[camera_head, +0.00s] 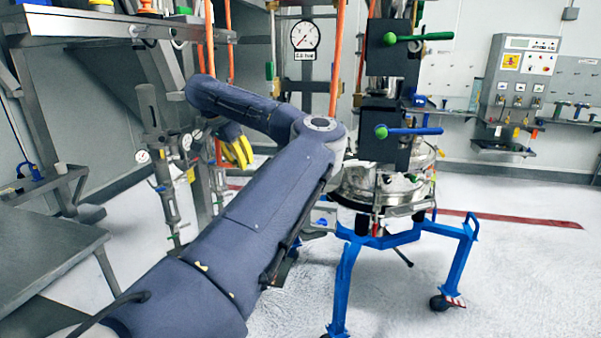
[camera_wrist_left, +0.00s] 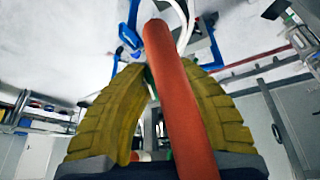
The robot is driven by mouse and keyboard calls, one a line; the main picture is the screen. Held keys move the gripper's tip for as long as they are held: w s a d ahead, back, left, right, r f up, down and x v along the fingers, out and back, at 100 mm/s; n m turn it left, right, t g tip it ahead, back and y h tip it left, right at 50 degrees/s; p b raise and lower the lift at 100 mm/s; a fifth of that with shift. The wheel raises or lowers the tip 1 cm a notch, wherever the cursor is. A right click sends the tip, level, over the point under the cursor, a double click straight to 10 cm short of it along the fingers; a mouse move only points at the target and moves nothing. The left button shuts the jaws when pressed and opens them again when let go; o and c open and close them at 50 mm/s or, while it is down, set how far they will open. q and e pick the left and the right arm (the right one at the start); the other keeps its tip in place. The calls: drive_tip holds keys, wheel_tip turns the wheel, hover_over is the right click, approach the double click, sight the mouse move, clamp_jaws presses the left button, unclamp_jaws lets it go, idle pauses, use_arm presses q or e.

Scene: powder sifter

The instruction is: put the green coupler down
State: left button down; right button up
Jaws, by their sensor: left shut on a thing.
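My left gripper (camera_head: 239,152) reaches left of the sifter in the head view, its yellow fingers pointing down and right. In the left wrist view the two ribbed yellow fingers close towards each other. A small bit of green, probably the green coupler (camera_wrist_left: 149,75), shows between the fingertips; the gripper is shut on it. A thick red-orange tube (camera_wrist_left: 180,95) crosses in front of the right finger and hides most of the grip. I cannot tell whether the tube joins the coupler. The coupler is not distinguishable in the head view. My right gripper is not in view.
The steel sifter (camera_head: 385,187) stands on a blue wheeled frame (camera_head: 458,262) at right. A grey bench (camera_head: 40,255) is at left. Orange vertical pipes (camera_head: 338,60) and a round gauge (camera_head: 305,35) stand behind my arm. White floor is open at front right.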

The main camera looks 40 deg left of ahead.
use_arm(q)
drive_tip(key=shift+s+d+f+m+h, duration=0.15)
drive_tip(key=shift+s+f+m+h, duration=0.15)
drive_tip(key=shift+s+f+m, duration=0.35)
drive_tip(key=shift+m, duration=0.55)
drive_tip(key=shift+m+h, duration=0.4)
drive_tip(key=shift+m, duration=0.1)
drive_tip(key=shift+w+d, duration=0.1)
drive_tip(key=shift+w, duration=0.1)
drive_tip(key=w+d, duration=0.1)
drive_tip(key=w, duration=0.4)
drive_tip(key=w+d, duration=0.2)
drive_tip(key=w, duration=0.4)
drive_tip(key=w+d, duration=0.1)
drive_tip(key=w, duration=0.5)
drive_tip(key=shift+d, duration=0.35)
drive_tip(key=shift+f, duration=1.7)
drive_tip(key=shift+f, duration=0.15)
drive_tip(key=c, duration=1.2)
unclamp_jaws()
